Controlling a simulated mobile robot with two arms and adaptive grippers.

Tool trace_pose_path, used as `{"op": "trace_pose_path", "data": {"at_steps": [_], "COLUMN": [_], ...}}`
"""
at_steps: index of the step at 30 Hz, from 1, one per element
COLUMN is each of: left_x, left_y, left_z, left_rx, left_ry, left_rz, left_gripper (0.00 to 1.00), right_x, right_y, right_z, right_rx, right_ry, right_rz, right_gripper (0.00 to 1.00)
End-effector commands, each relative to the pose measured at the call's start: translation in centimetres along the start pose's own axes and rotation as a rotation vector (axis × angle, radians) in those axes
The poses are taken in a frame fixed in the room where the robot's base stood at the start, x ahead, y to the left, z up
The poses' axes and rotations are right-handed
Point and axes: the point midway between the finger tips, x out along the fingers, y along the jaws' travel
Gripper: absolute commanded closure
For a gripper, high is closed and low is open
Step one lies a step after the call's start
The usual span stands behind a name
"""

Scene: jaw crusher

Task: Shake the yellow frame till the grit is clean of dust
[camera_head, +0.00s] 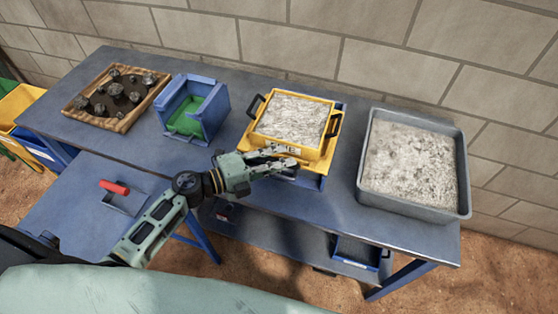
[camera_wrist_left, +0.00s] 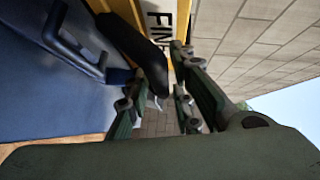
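The yellow frame (camera_head: 318,160) sits on a blue stand (camera_head: 312,180) on the table, full of pale grey grit (camera_head: 292,118). It has black handles on its left (camera_head: 255,105) and right (camera_head: 334,124) sides. My left gripper (camera_head: 285,160) is at the frame's front side, with its fingers apart. In the left wrist view, a black handle (camera_wrist_left: 140,50) reaches between the gripper's fingers (camera_wrist_left: 158,105), beside the yellow frame (camera_wrist_left: 178,12) and its lettered label (camera_wrist_left: 160,25). Whether the fingers touch the handle is unclear. My right gripper is not in view.
A grey tray (camera_head: 364,165) of pale grit stands on the table's right end. A blue box with green inside (camera_head: 190,110) and a wooden tray (camera_head: 120,124) of dark rocks stand left. A red-handled tool (camera_head: 115,188) lies on the lower table. A brick wall (camera_head: 390,70) is behind.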

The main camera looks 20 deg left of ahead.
Motion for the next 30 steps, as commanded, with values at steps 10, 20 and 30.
{"op": "trace_pose_path", "data": {"at_steps": [10,20,30], "left_x": [0.0,-0.1,2.5], "left_y": [0.0,0.1,-0.6], "left_z": [0.0,0.0,2.6], "left_rx": [0.0,0.002,0.007], "left_ry": [0.0,0.0,0.0], "left_rz": [0.001,0.002,0.001], "left_gripper": [1.0,1.0,1.0], "right_x": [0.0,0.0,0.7], "right_y": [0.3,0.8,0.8], "right_z": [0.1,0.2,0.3], "right_rx": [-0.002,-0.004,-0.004], "right_ry": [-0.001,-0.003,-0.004], "right_rz": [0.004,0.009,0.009], "right_gripper": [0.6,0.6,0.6]}}
